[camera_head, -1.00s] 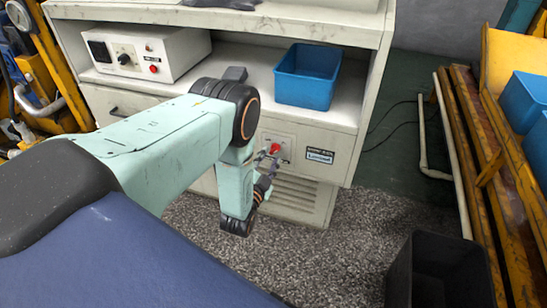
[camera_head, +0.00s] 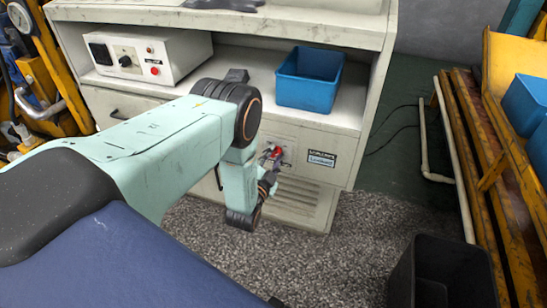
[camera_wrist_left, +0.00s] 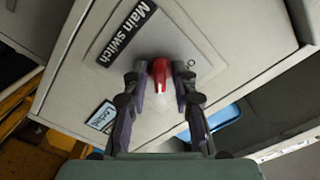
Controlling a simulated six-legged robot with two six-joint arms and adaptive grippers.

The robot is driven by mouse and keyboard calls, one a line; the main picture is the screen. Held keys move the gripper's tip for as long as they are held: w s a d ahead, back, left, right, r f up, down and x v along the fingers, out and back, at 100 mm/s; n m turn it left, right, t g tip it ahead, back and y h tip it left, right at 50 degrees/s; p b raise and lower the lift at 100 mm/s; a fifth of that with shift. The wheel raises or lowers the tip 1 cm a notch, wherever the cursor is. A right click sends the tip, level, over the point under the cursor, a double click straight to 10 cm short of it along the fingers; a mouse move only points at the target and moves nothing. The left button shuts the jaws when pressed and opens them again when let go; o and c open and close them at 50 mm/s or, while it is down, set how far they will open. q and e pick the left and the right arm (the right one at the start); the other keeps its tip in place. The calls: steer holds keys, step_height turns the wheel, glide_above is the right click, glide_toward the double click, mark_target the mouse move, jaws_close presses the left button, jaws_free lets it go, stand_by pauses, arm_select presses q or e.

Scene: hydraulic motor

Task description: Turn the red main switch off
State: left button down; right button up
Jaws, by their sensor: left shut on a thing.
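The red main switch (camera_head: 277,152) is on a light plate on the front of the white cabinet, below the shelf. In the left wrist view the red switch (camera_wrist_left: 160,72) sits under the black "Main switch" label (camera_wrist_left: 126,33). My left gripper (camera_head: 271,157) is at the switch. In the left wrist view its two fingers (camera_wrist_left: 160,82) stand on either side of the red knob, shut on it. A small round mark shows on the plate near the right finger. My right gripper is not in view.
A blue bin (camera_head: 308,80) and a white control box (camera_head: 150,55) stand on the cabinet (camera_head: 345,120) shelf. A black bin (camera_head: 440,275) is on the floor at the lower right. A yellow rack (camera_head: 500,170) stands on the right.

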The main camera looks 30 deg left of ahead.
arm_select(q)
steer(key=shift+n, duration=0.3)
steer(key=n, duration=0.3)
steer(key=shift+n, duration=0.4)
steer(key=n, duration=0.4)
steer(key=shift+d, duration=0.1)
steer(key=n, duration=0.9)
steer(key=shift+b, duration=0.35)
steer(key=shift+n, duration=0.4)
steer(key=c, duration=1.4)
jaws_free()
